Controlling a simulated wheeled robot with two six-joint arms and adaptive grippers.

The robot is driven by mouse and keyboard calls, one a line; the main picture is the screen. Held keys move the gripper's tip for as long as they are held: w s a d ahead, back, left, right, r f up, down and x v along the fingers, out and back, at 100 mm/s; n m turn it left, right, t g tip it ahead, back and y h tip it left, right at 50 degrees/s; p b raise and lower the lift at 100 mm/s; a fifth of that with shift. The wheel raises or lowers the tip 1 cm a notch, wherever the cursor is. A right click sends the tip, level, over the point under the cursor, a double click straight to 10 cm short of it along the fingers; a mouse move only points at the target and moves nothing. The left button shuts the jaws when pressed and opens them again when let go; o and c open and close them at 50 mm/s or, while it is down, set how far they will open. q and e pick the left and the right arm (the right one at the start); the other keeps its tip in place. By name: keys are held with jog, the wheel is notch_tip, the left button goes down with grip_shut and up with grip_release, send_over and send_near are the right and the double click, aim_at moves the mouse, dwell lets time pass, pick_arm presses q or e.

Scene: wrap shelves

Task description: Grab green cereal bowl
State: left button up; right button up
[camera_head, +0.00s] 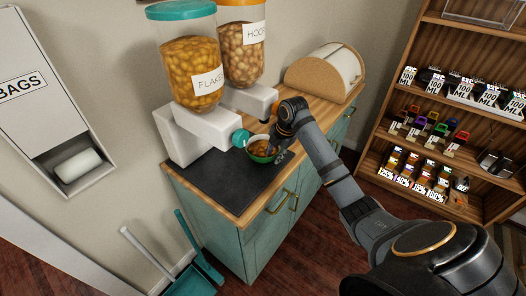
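The green cereal bowl (262,158) stands on the dark mat (222,177) on the wooden counter, below the spout of the flakes dispenser (190,70). Something brownish shows inside it. My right arm reaches in from the lower right, and my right gripper (272,142) is at the bowl's far right rim. The gripper is small, dark and partly hidden by its own wrist, so I cannot tell whether its fingers are closed on the rim. My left gripper does not show.
A second dispenser (241,50) labelled for hoops stands behind the first. A wooden bread box (325,72) is at the counter's far end. A shelf unit (440,135) with small goods stands right. A dustpan (192,284) and brush lean at the cabinet's left.

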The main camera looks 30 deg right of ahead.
grip_shut()
dwell(0.3)
